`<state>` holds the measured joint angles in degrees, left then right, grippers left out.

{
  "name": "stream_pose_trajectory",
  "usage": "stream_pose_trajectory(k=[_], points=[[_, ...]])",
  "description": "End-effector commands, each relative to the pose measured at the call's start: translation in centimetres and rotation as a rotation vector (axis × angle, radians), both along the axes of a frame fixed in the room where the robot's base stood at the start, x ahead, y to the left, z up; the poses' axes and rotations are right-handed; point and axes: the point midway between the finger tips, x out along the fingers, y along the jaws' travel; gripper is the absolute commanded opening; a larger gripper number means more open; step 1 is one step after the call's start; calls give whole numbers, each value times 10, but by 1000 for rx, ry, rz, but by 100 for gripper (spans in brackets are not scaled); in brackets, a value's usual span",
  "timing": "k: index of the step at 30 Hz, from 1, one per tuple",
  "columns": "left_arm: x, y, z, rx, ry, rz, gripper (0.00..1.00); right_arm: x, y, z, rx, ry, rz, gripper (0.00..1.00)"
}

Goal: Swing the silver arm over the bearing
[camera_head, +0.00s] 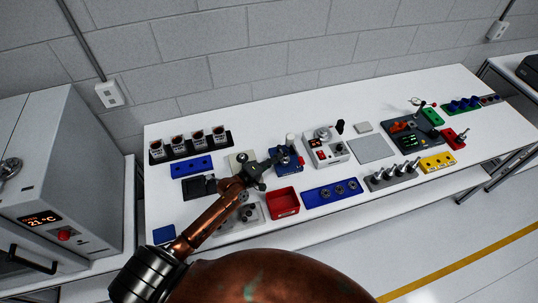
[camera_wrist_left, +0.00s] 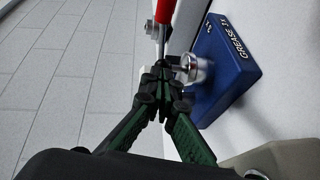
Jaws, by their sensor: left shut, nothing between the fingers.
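The blue station marked "GREASE 1X" (camera_wrist_left: 232,58) stands right of my fingers in the left wrist view; it is also the blue block in the head view (camera_head: 292,165). A silver round metal part (camera_wrist_left: 197,69) sits at its near edge, close beside the fingertips. A thin silver rod with a red handle (camera_wrist_left: 165,12) rises just beyond the tips. My left gripper (camera_wrist_left: 165,74) is shut and empty, its tips by the rod and silver part; contact cannot be told. In the head view, my left gripper (camera_head: 275,161) reaches the block's left side. The bearing cannot be made out clearly.
A red bin (camera_head: 283,203) and a blue tray with round metal parts (camera_head: 331,194) lie in front. A white device with a red display (camera_head: 326,147) stands to the right. A dark rack of cups (camera_head: 190,145) is behind left. A grey pad (camera_head: 371,150) lies clear.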

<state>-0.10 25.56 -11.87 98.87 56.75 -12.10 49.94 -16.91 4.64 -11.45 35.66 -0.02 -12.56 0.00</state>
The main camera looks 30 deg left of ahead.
Motion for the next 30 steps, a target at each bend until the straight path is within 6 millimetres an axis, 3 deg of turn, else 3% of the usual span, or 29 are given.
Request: stream_pose_trajectory(k=[10,17,24,30], points=[[-2,4,-1,1,1,2,0,-11,0,-3,0,14,-3,40],[-12,27,3,5,0,-9,0,-9,0,-15,0,12,-2,40],[-63,38,12,0,3,-12,0,-8,2,-19,2,11,-2,40],[-95,45,17,1,1,-12,0,-7,2,-23,2,9,-2,40]])
